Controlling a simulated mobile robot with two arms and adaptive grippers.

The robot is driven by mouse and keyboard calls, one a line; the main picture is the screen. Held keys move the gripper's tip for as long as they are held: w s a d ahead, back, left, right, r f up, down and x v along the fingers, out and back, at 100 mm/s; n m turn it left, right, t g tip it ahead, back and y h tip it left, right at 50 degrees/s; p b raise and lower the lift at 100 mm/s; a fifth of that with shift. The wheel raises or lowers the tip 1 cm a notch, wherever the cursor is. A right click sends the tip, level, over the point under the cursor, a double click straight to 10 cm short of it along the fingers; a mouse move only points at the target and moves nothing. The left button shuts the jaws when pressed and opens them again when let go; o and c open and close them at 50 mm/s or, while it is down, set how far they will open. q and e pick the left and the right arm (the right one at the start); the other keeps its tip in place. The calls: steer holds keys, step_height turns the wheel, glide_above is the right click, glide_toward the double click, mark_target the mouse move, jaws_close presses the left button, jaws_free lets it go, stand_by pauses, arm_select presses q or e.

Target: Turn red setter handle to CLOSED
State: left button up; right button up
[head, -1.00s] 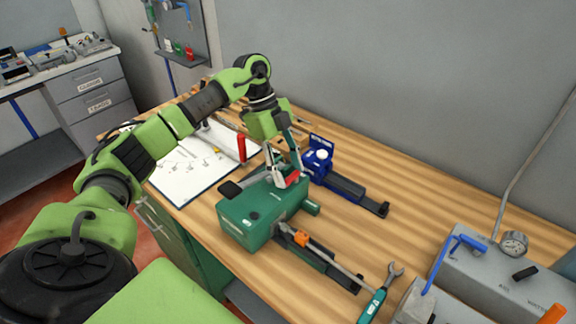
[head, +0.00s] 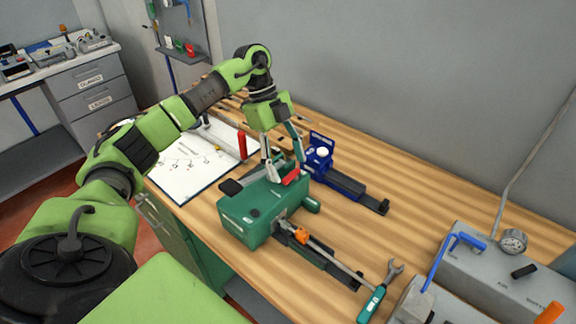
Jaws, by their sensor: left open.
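The green dispenser body (head: 250,215) sits on the wooden bench. A short red handle (head: 291,177) lies on its top at the far right end. A taller red upright piece (head: 242,146) stands behind the body; I cannot tell which of the two red parts is the setter handle. My left gripper (head: 284,166) points down over the far end of the body. Its fingers are open, one on each side of the short red handle's area, with nothing visibly held. Contact with the handle cannot be made out. No CLOSED marking is readable. My right gripper is out of view.
A blue fixture (head: 320,155) on a dark rail stands just right of the gripper. An orange-collared rod (head: 302,236) and a wrench (head: 378,294) lie in front. A drawing sheet (head: 193,165) lies on the left. Grey gauge boxes stand at the right front. The bench's right middle is clear.

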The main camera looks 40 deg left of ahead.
arm_select(q)
steer(key=v, duration=1)
steer(key=shift+r, duration=0.35)
